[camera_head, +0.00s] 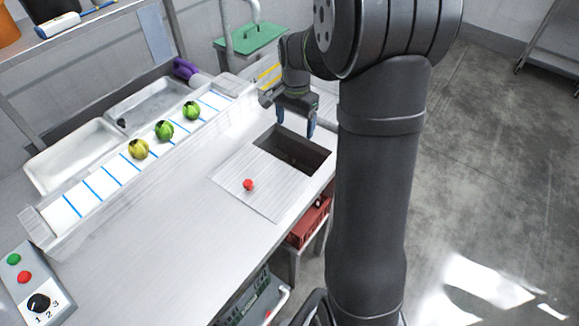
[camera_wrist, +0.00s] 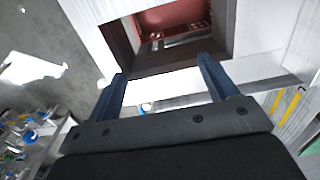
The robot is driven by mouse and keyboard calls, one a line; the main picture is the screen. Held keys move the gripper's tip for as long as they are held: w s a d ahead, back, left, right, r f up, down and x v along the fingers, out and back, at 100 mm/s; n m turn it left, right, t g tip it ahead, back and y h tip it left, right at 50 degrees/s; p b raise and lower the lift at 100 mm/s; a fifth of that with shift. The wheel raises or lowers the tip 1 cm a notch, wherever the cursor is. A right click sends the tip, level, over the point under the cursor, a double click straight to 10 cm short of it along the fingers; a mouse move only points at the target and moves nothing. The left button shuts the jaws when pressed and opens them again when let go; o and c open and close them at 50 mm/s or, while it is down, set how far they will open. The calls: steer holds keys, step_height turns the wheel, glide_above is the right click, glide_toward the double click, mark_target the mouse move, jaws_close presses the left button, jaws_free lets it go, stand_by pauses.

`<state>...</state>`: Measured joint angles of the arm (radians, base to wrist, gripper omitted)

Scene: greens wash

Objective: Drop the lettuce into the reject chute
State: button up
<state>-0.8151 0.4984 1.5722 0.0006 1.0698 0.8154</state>
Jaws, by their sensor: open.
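My gripper (camera_head: 296,121) is open and empty, its blue fingers pointing down over the far side of the dark rectangular chute opening (camera_head: 291,149). In the wrist view my gripper (camera_wrist: 161,68) has its two fingers apart at the near edge of the chute (camera_wrist: 122,38), with red visible down inside. Three round lettuce heads sit in a row on the white, blue-lined strip: a yellowish one (camera_head: 138,149), a green one (camera_head: 164,130) and another green one (camera_head: 191,110). No lettuce shows between the fingers or in the visible part of the chute.
A small red object (camera_head: 249,185) lies on the ribbed board (camera_head: 232,178) beside the chute. A red crate (camera_head: 309,222) stands below the counter. Sink basins (camera_head: 75,155) lie behind the strip. A button box (camera_head: 35,285) is at near left. The counter's middle is clear.

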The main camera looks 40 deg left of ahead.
step_height(320, 180, up, 4)
steer(key=shift+f, duration=0.15)
step_height(320, 180, down, 15)
stand_by(1.0)
steer(key=shift+f, duration=0.15)
